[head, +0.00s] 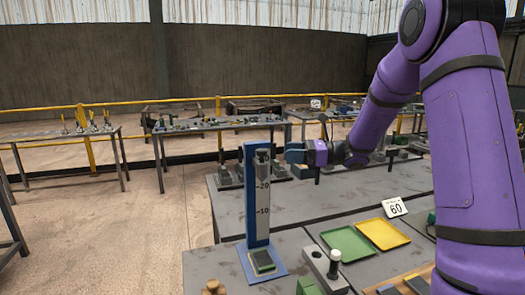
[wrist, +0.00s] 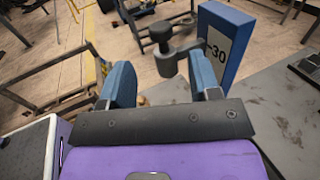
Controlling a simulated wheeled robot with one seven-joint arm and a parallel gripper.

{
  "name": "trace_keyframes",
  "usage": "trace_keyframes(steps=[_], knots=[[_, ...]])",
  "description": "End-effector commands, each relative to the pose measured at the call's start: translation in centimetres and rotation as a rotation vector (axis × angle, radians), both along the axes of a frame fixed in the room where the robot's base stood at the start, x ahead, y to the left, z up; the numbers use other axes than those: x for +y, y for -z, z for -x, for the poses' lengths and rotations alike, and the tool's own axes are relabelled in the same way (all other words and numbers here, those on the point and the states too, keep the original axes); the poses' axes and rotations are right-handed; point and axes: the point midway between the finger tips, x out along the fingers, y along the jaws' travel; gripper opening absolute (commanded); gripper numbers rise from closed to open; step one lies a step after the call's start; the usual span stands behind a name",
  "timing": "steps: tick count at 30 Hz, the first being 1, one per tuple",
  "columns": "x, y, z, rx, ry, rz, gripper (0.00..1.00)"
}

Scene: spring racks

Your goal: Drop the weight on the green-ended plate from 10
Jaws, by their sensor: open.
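A blue upright stand (head: 256,200) carries a white scale with marks 10 and 20. Its top, with a mark 30, shows at the right in the wrist view (wrist: 232,35). A dark grey weight (head: 262,157) is at the front of the stand, well above the 20 mark. In the wrist view a dark knobbed body, seemingly this weight (wrist: 165,62), shows beyond and between my fingers; a short bar seems to join it to the stand. A green-ended plate (head: 263,261) lies on the stand's base. My gripper (head: 292,152) is open beside the weight, its fingers apart (wrist: 160,88).
A green tray (head: 350,244), a yellow tray (head: 383,234) and a card reading 60 (head: 395,207) are right of the stand. A grey block with a white-topped peg (head: 334,260) stands near its base.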

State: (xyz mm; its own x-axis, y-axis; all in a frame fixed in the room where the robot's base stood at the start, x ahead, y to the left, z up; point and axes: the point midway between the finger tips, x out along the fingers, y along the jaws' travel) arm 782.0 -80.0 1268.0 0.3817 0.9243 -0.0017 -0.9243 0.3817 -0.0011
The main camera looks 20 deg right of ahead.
Motion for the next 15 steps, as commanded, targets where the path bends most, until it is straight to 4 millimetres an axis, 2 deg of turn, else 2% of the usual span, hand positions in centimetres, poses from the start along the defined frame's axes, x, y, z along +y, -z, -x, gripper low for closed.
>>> trace_keyframes(steps=[5, 15], knots=[[1.3, 0.0, -0.6, 0.001, 0.000, -0.006, 0.57], [6.8, 0.0, -2.8, 0.001, -0.002, -0.003, 0.57]])
